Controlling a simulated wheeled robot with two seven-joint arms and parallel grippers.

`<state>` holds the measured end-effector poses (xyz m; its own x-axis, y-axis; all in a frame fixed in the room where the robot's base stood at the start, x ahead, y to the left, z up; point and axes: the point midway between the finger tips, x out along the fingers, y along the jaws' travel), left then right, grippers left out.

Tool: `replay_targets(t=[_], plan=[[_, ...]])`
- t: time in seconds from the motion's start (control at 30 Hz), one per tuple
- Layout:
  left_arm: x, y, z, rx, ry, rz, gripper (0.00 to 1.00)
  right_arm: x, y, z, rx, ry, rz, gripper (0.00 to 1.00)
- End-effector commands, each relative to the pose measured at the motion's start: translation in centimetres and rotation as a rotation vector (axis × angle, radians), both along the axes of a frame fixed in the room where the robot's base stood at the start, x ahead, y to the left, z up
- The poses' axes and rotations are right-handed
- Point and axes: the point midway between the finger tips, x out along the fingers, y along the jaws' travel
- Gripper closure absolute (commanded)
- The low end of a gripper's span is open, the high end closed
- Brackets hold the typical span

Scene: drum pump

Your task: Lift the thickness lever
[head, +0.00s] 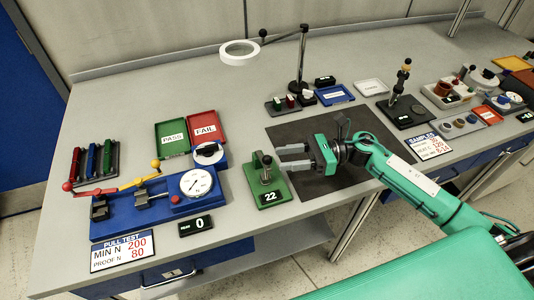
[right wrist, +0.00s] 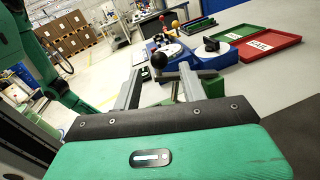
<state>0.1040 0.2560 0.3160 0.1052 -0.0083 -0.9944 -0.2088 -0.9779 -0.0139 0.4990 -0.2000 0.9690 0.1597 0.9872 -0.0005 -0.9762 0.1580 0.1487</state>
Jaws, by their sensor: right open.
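The thickness gauge (head: 279,189) is a small green stand with a black-knobbed lever and a display reading 22. It stands near the front edge of the bench. The lever's black knob (head: 267,160) also shows in the right wrist view (right wrist: 158,60), between the finger lines and beyond or near the tips. My right gripper (head: 292,157) is open and empty, its fingers pointing left at the lever from its right side. Whether a finger touches the lever I cannot tell. In the right wrist view most of the gauge is hidden behind the gripper. My left gripper is not in view.
The blue pull-test rig (head: 180,207) with a round dial stands left of the gauge. The green PASS tray (head: 172,151) and red FAIL tray (head: 205,142) lie behind it. A ring lamp (head: 239,53) stands at the back. A dark mat (head: 330,185) lies under my right gripper.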

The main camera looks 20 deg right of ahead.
Motion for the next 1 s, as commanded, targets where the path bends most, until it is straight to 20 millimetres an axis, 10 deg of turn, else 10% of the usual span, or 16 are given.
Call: replay_targets(t=[0.3, 0.7, 0.9, 1.0], plan=[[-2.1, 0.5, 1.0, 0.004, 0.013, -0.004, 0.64, 0.8, 4.7, 0.2, 0.001, 0.001, -0.001, 0.57], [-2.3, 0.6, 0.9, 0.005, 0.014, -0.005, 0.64, 0.9, 5.4, -0.1, 0.0, 0.002, -0.001, 0.57], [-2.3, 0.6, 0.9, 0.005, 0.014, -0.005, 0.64, 0.9, 5.3, 0.0, 0.0, 0.002, -0.001, 0.97], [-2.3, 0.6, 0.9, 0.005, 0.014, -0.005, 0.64, 0.9, 5.3, 0.0, 0.0, 0.002, -0.001, 1.0]])
